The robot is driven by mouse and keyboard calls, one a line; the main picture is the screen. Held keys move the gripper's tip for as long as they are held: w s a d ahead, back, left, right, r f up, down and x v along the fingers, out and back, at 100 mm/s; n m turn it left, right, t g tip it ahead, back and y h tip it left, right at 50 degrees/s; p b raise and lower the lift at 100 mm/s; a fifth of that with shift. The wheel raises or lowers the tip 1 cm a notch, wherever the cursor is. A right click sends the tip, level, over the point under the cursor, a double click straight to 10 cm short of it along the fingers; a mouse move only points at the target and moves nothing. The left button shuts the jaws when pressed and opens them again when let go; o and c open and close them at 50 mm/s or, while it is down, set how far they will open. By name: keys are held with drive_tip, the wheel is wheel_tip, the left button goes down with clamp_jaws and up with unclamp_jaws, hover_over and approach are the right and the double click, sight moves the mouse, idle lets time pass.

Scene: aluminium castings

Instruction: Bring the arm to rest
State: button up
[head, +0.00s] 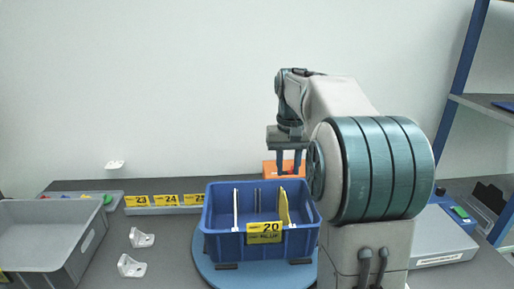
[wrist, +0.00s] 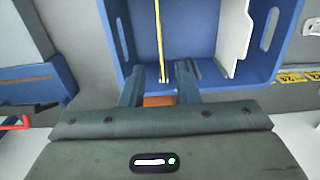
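My arm reaches over the bench in the head view, with my gripper (head: 290,162) pointing down behind the blue bin. In the wrist view my gripper (wrist: 160,88) also shows both fingers spread, beside the blue bin's wall. An orange thing (head: 272,169) stands behind the bin near the fingertips; a bit of orange shows between the fingers in the wrist view (wrist: 158,100). I cannot tell whether the fingers touch it.
The blue bin (head: 222,219), labelled 20, stands on a round blue turntable (head: 207,268) and holds upright dividers. A grey tote (head: 40,238) stands at left. White brackets (head: 131,266) lie on the bench. Yellow labels 23, 24 mark a rail (head: 165,210). A shelf rack (head: 470,50) stands at right.

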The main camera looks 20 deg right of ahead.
drive_tip(key=shift+a, duration=0.1)
drive_tip(key=shift+n+t, duration=0.6)
drive_tip(key=shift+t, duration=0.1)
drive_tip(key=s+a+f, duration=0.1)
drive_tip(key=s+a, duration=0.1)
drive_tip(key=s, duration=0.1)
drive_tip(key=s+a, duration=0.2)
drive_tip(key=s, duration=0.1)
drive_tip(key=s+a+f, duration=0.1)
drive_tip(key=s+a, duration=0.1)
drive_tip(key=s, duration=0.1)
drive_tip(key=shift+s+f, duration=0.35)
drive_tip(key=shift+s, duration=0.05)
drive_tip(key=s+a+f+n+t, duration=0.1)
drive_tip(key=s+a+f, duration=0.3)
drive_tip(key=s+f, duration=0.4)
drive_tip(key=s, duration=0.4)
drive_tip(key=shift+s+a+f+t, duration=0.15)
drive_tip(key=shift+s+t, duration=0.15)
